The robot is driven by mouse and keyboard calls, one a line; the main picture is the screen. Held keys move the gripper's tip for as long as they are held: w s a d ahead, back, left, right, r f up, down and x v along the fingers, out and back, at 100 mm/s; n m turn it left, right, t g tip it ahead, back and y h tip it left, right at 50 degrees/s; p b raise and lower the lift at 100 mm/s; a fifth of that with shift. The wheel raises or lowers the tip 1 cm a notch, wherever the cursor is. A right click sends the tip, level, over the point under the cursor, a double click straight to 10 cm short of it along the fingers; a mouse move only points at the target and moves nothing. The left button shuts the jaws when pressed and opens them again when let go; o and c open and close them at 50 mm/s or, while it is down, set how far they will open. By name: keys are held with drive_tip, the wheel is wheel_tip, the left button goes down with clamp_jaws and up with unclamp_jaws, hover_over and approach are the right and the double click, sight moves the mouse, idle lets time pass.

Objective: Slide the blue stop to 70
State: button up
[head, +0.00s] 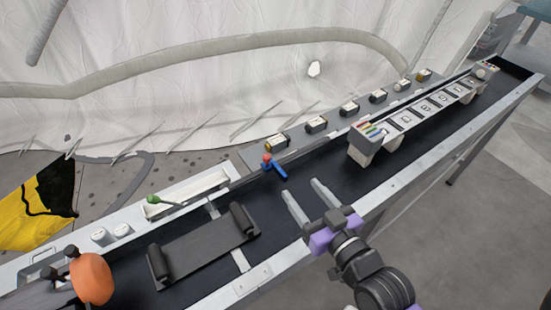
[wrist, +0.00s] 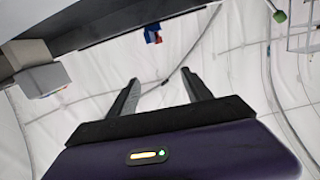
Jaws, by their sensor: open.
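The blue stop (head: 279,170) sits on the rail along the far edge of the long bench, with a red knob (head: 267,159) at its top. It also shows in the wrist view (wrist: 153,33), above and beyond the fingers. My gripper (head: 304,196) is open and empty over the bench's dark surface. It is nearer the front edge than the stop and apart from it, to its lower right in the head view. The fingers (wrist: 162,85) show spread in the wrist view. Any scale marks, including 70, are too small to read.
A white raised bridge with panels (head: 425,113) stands on the bench at right. A black roller frame (head: 203,246) lies at left, near a tray with a green-knobbed lever (head: 153,199). Several small boxes (head: 316,125) line the far edge. The dark surface around my gripper is clear.

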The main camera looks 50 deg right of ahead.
drive_tip(key=w+d+g+p, duration=0.1)
drive_tip(key=w+d+p, duration=0.1)
drive_tip(key=w+d, duration=0.4)
drive_tip(key=n+g+y, duration=0.1)
drive_tip(key=g+y, duration=0.1)
approach(272, 168)
drive_tip(key=shift+w+d+f, duration=0.2)
drive_tip(key=shift+d, duration=0.15)
drive_tip(key=shift+w+f+n, duration=0.15)
drive_tip(key=shift+n, duration=0.15)
drive_tip(key=p+x, duration=0.1)
drive_tip(key=x, duration=0.6)
drive_tip(key=shift+w, duration=0.25)
drive_tip(key=shift+c, duration=0.5)
clamp_jaws()
